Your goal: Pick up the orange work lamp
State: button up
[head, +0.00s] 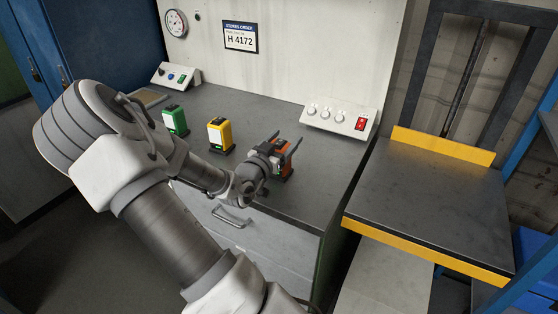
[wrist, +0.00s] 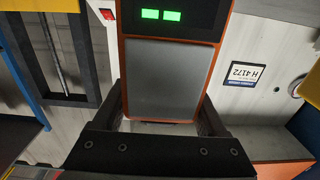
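The orange work lamp (head: 285,172) stands near the front right edge of the grey bench top, partly hidden by my gripper. In the wrist view the lamp (wrist: 210,60) fills the middle, with an orange frame, a grey panel and two green lights on a dark part. My gripper (head: 283,146) is at the lamp, one finger along each side. In the wrist view the fingers of my gripper (wrist: 161,108) lie close to the lamp's side edges. I cannot tell whether they press on it.
A yellow lamp (head: 219,134) and a green lamp (head: 175,121) stand to the left on the bench (head: 240,98). A white control box with a red switch (head: 340,119) is behind on the right. A lift platform (head: 430,205) with yellow edges stands right of the bench, its top empty.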

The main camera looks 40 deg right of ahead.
grip_shut()
jog(key=shift+r, duration=0.1)
